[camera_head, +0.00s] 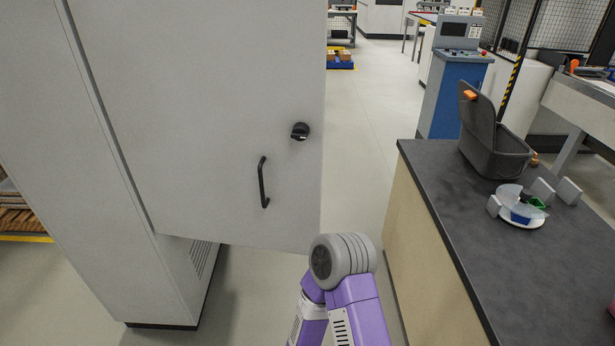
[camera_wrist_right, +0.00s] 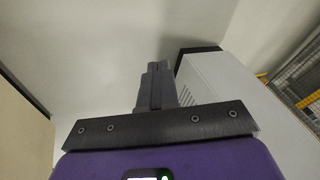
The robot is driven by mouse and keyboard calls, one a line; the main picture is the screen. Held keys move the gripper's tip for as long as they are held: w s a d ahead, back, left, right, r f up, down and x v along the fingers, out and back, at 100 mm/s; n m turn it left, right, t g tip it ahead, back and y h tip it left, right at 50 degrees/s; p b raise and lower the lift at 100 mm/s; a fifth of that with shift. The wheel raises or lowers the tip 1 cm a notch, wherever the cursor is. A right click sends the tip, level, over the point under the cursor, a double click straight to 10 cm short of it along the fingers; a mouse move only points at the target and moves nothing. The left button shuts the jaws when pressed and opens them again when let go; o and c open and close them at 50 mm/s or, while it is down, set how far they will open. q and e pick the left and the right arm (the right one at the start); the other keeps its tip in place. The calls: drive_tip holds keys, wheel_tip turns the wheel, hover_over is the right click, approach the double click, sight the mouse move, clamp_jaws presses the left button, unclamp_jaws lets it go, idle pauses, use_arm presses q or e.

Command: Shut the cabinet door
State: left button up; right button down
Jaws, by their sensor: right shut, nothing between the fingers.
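The light grey cabinet door (camera_head: 215,140) stands open in the head view, its panel facing me. It carries a black bar handle (camera_head: 263,182) and a black knob (camera_head: 300,131). The cabinet body (camera_head: 95,200) is at the left, with a vented lower side that also shows at the right of the right wrist view (camera_wrist_right: 235,88). My right arm rises at the bottom centre of the head view, by the door's lower right corner; its gripper is not visible there. In the right wrist view my right gripper (camera_wrist_right: 157,87) is shut and empty. My left gripper is out of view.
A dark-topped workbench (camera_head: 430,185) stands at the right, bearing an open grey case (camera_head: 488,145), a white dish (camera_head: 521,212) and small grey blocks. A blue machine cabinet (camera_head: 452,95) is behind it. Clear floor (camera_head: 365,120) runs between door and bench.

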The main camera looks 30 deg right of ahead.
drive_tip(key=w+d+r+t+h+p, duration=0.1)
drive_tip(key=w+d+r+t+h, duration=0.15)
drive_tip(key=w+r, duration=0.45)
drive_tip(key=w+d+r+t+h+p, duration=0.15)
drive_tip(key=w+r+t, duration=0.25)
drive_tip(key=r, duration=0.4)
drive_tip(key=m+t+h+p, duration=0.25)
drive_tip(key=m+h, duration=0.25)
drive_tip(key=h, duration=0.5)
approach(298, 179)
drive_tip(key=shift+t, duration=0.3)
drive_tip(key=x, duration=0.7)
drive_tip(key=shift+s+f+b, duration=0.15)
drive_tip(key=shift+f+b, duration=0.1)
drive_tip(key=shift+b, duration=0.05)
drive_tip(key=shift+d, duration=0.1)
